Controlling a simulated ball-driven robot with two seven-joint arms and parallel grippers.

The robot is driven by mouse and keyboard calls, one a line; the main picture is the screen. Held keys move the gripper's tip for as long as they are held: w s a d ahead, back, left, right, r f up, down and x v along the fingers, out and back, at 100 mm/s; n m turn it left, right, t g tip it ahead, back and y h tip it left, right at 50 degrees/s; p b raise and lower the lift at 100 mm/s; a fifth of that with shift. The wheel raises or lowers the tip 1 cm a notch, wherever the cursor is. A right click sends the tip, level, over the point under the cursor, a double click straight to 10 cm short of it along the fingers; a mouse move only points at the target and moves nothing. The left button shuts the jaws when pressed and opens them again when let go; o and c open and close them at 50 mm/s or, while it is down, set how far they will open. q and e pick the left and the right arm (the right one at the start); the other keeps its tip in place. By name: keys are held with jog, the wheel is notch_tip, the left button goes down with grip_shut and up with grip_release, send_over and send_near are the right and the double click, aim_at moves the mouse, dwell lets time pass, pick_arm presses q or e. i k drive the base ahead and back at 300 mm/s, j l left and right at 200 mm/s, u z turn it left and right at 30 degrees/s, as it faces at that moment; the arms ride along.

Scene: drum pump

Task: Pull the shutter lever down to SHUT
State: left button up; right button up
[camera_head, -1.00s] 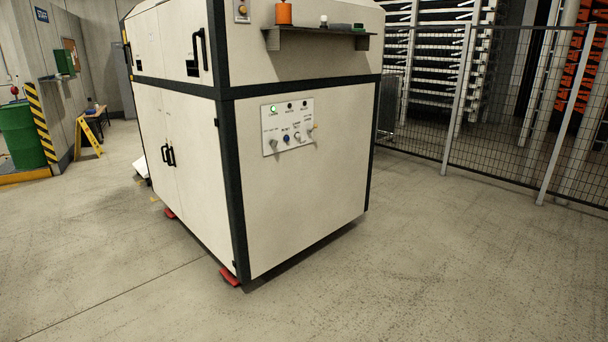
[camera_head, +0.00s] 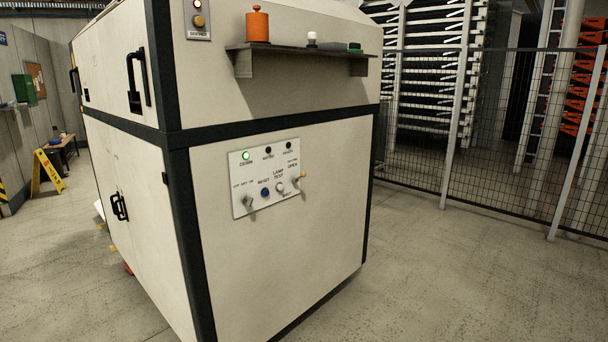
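A white control panel (camera_head: 265,180) is on the right face of a large cream cabinet (camera_head: 290,240) with dark edges. At the panel's right end, a lever with an orange tip (camera_head: 302,175) sits under small lettering that reads OPEN; lettering below it is too small to read surely. A grey knob (camera_head: 248,202), a blue RESET button (camera_head: 265,192) and a pale LAMP TEST button (camera_head: 280,187) are to its left. A green lamp (camera_head: 246,156) is lit at the panel's top left. Neither of my grippers is in view.
A shelf (camera_head: 300,50) juts out above the panel, holding an orange weight-like object (camera_head: 257,26) and small items. A mesh fence (camera_head: 490,130) stands at the right. A yellow floor sign (camera_head: 46,172) is at the left. The floor (camera_head: 440,280) right of the cabinet is clear.

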aim_at(303, 174)
jog(key=i+z, duration=0.15)
jog(key=z, duration=0.45)
jog(key=i+j+z, duration=0.3)
jog(key=i+j, duration=0.3)
jog(key=i+j+z, duration=0.35)
jog(key=i+j, duration=0.15)
jog(key=j, duration=0.2)
jog(key=i+j, duration=0.25)
jog(key=j, duration=0.15)
